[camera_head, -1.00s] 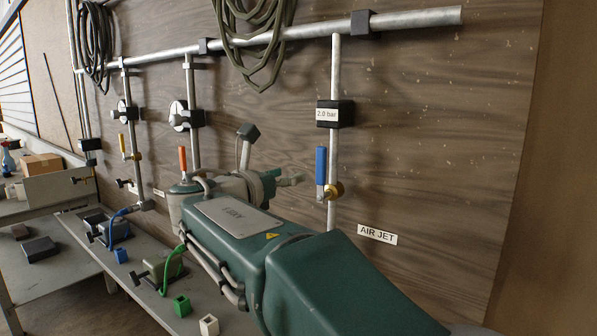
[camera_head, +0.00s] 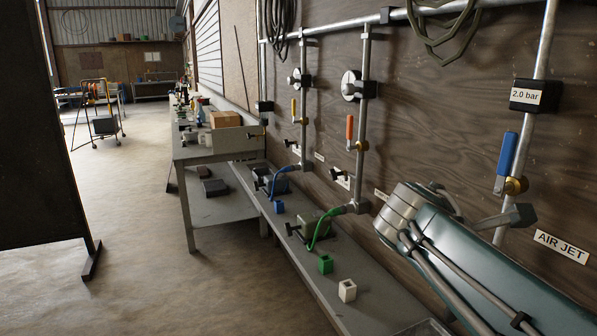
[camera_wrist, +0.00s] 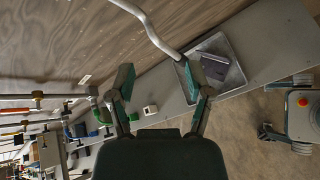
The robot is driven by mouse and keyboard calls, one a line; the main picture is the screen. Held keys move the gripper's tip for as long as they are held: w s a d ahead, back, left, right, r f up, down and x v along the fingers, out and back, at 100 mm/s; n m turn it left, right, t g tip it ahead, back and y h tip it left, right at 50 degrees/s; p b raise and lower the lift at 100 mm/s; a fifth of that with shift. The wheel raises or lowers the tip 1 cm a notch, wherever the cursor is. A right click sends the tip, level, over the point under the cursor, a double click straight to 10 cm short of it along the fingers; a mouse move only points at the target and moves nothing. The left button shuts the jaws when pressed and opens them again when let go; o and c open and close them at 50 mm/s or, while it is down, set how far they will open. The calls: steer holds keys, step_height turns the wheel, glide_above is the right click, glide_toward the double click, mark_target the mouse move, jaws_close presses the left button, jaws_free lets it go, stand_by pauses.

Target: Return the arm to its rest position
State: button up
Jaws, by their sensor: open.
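My arm's teal and grey links (camera_head: 480,255) fill the lower right of the head view, in front of the wood panel and below the blue-handled valve. My gripper (camera_wrist: 157,70) shows in the wrist view with its two teal and grey fingers spread apart and nothing between them. Behind the fingers lie the wood panel and the grey bench shelf. In the head view the fingers cannot be made out clearly.
The blue valve handle (camera_head: 507,153) on its upright pipe stands close to my arm. A white block (camera_head: 347,290) and a green block (camera_head: 325,263) sit on the low shelf. A grey tray (camera_wrist: 233,80) lies beyond the right finger. Floor at left (camera_head: 150,230) is clear.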

steer(key=s+a+f+m+y, duration=1)
steer(key=s+a+f+m, duration=0.2)
steer(key=s+f+m, duration=0.2)
steer(key=shift+a+f+m, duration=0.15)
steer(key=shift+f+m, duration=0.45)
steer(key=shift+f, duration=0.2)
